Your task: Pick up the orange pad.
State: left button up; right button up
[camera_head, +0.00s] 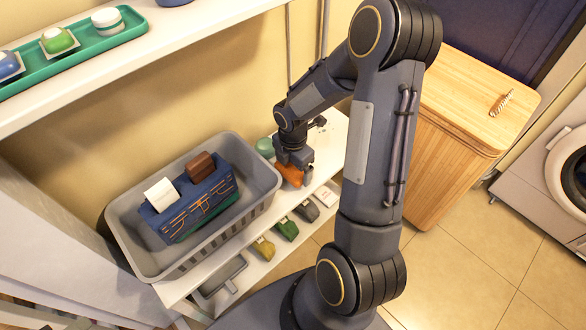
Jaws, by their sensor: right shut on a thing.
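The orange pad (290,175) is at the middle of the picture, at the white shelf unit's upper board, just right of the grey basket. My right gripper (293,168) points down from above and is shut on the pad. The fingers cover part of the pad, and I cannot tell whether it still touches the board. My left gripper is not in view.
The grey basket (127,246) holds a blue patterned box (190,210) with brown and white items. A pale green round thing (265,147) stands behind the gripper. Several pads lie on the lower board. A green tray (28,78) sits on the high shelf; a wooden hamper (450,150) stands right.

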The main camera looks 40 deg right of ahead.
jog(key=s+d+r+p, duration=0.2)
jog(key=s+r, duration=0.3)
jog(key=s, duration=0.1)
jog(key=s+d+r+p, duration=0.2)
jog(key=s+r+p, duration=0.1)
jog(key=s+r, duration=0.2)
jog(key=shift+s+d+r, duration=0.25)
jog(key=shift+s+d, duration=0.1)
jog(key=shift+s, duration=0.75)
